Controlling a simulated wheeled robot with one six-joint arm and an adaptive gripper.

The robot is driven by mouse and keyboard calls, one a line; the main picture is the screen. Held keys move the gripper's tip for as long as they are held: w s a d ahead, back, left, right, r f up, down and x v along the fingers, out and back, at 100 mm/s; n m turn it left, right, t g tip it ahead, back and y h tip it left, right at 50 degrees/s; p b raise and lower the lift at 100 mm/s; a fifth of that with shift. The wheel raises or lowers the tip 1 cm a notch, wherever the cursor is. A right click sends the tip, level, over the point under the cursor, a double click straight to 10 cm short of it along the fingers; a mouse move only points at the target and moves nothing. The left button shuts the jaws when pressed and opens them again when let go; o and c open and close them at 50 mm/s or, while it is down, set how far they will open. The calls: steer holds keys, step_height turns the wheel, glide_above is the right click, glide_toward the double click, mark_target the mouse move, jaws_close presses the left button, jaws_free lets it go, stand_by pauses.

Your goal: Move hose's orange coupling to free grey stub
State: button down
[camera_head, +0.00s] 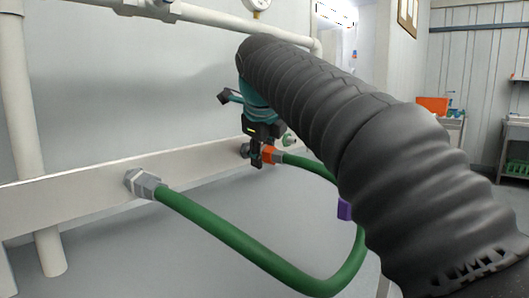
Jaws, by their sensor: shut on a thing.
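The green hose (230,243) hangs in a loop below a pale horizontal rail. Its left end joins a grey hex fitting (143,184) on the rail. Its other end carries the orange coupling (269,154), near the middle of the view. My gripper (257,158) points down and is shut on the orange coupling, its dark fingers partly covering it. A grey stub (245,150) shows on the rail just left of the fingers. The coupling is close to this stub, but the fingers hide whether they touch. My arm hides part of the hose's right side.
The pale rail (80,200) runs along the wall, with white pipes (20,100) at left and above. A small green-grey fitting (289,140) sits right of my gripper. A purple block (344,208) shows beside the hose. A bench with an orange box (432,105) stands far right.

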steer(key=shift+w+a+r+p, duration=0.1)
steer(key=shift+w+a+p, duration=0.65)
steer(key=shift+a, duration=0.25)
stand_by(0.3)
steer(key=c, duration=0.7)
jaws_free()
steer(key=shift+o, duration=0.2)
